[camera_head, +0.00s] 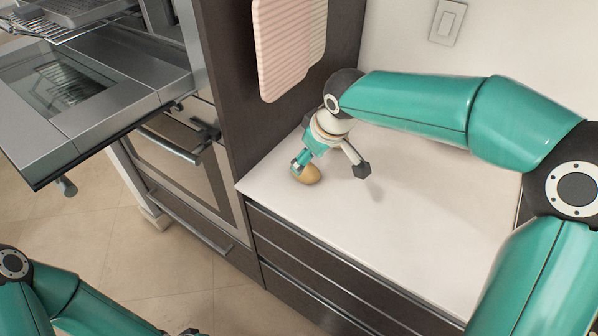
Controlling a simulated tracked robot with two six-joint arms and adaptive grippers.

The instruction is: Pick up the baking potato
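The baking potato (309,175) is a small yellow-brown oval on the white countertop (420,215), near its left edge. My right gripper (332,168) is over the counter with its fingers spread wide. Its left finger is right at the potato and partly covers it; I cannot tell whether they touch. Its dark right fingertip stands well to the right of the potato, over bare counter. My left arm is at the bottom left, and only a small dark piece of what may be my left gripper (190,332) shows at the bottom edge.
A tall oven stack stands at the left, with its upper oven door (95,95) folded down and a rack with a tray (85,10) above it. A pink ribbed cloth or mitt (290,45) hangs on the dark cabinet side. The counter to the right is clear.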

